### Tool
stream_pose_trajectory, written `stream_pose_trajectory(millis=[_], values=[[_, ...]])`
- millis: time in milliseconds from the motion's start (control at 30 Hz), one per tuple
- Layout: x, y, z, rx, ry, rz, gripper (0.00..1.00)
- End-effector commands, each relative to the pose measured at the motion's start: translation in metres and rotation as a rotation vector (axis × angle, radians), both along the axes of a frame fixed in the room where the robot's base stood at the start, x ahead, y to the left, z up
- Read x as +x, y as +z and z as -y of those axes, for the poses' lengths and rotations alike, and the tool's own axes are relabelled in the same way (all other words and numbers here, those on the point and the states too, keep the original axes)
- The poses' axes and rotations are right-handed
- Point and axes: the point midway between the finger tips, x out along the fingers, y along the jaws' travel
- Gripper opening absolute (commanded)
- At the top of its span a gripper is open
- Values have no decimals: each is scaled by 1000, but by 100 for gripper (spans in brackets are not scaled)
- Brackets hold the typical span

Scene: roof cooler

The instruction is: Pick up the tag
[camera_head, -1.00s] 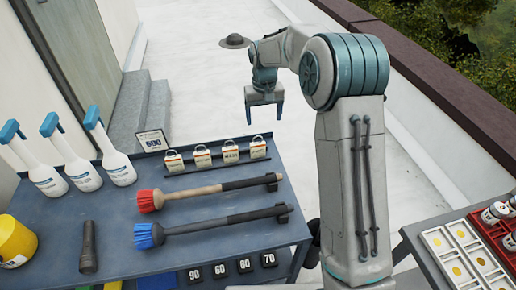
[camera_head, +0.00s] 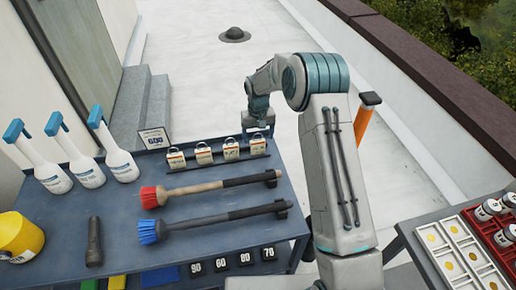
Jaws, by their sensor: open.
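Several dark tags with white numbers hang in a row along the front edge of the blue-grey table, among them a tag reading 90 (camera_head: 195,269) and a tag reading 60 (camera_head: 220,262). Several padlock-shaped pieces with pale printed labels stand on a dark rail at the back, the rightmost one (camera_head: 258,147) nearest my gripper. Which of these is the tag is not clear. My gripper (camera_head: 259,130) is open and empty, fingers pointing down, just above or behind the rightmost padlock. Contact cannot be told from this angle.
Red (camera_head: 153,197) and blue (camera_head: 150,231) brushes lie on the table (camera_head: 125,205). Spray bottles (camera_head: 68,150), a flashlight (camera_head: 94,242) and a yellow container (camera_head: 20,238) are at left. A 600 sign (camera_head: 154,138) stands behind.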

Motion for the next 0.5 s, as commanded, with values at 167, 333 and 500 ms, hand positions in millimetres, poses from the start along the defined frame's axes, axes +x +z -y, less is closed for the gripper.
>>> stream_pose_trajectory(millis=[167,333,500], values=[[-4,-25,-2,-1,2,-5,76],[-3,-41,-2,0,1,-2,76],[-3,-44,-2,0,1,-1,76]])
